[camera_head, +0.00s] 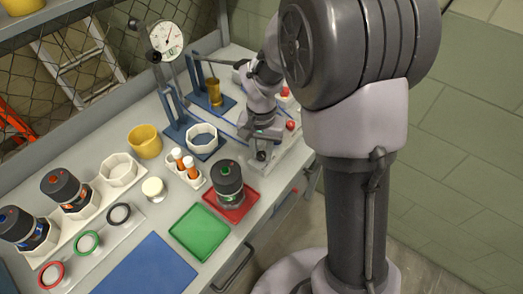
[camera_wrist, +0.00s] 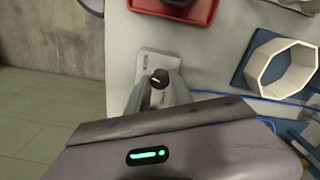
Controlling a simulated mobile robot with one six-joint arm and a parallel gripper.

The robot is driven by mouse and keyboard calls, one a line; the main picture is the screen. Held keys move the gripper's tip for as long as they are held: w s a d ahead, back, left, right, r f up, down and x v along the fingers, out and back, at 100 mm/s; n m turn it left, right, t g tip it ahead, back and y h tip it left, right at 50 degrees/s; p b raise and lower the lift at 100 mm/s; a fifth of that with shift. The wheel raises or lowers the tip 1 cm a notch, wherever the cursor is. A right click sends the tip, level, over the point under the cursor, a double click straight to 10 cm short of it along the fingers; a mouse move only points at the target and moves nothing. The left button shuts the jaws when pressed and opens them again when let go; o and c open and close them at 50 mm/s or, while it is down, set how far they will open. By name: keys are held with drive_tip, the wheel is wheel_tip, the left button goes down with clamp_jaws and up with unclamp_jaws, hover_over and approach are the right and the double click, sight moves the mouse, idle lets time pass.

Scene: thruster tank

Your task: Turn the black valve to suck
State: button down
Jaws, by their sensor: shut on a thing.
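The black valve (camera_wrist: 160,78) is a small round knob with a light pointer mark, on a pale base plate (camera_wrist: 151,62) at the bench edge. In the wrist view it sits between the fingers of my gripper (camera_wrist: 158,92), which is shut on it. Faint lettering shows on the plate left of the knob, too small to read. In the head view my gripper (camera_head: 261,150) reaches down over the valve at the bench's right side, and the knob is mostly hidden there. I cannot tell which setting the pointer marks.
A red tray (camera_head: 237,206) holding a dark canister (camera_head: 228,178) is close to the gripper. A white octagonal ring (camera_head: 202,136) stands on a blue plate nearby. A gauge stand (camera_head: 165,42) rises behind. A blue tube (camera_wrist: 225,95) runs along the bench. Red knobs (camera_head: 290,125) are beside my arm.

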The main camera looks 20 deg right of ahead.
sight(262, 154)
drive_tip(key=shift+m+b, duration=0.3)
drive_tip(key=shift+m, duration=2)
drive_tip(key=c, duration=1.1)
unclamp_jaws()
wheel_tip(262, 154, up, 18)
drive_tip(key=p, duration=0.7)
drive_tip(key=shift+f, duration=0.25)
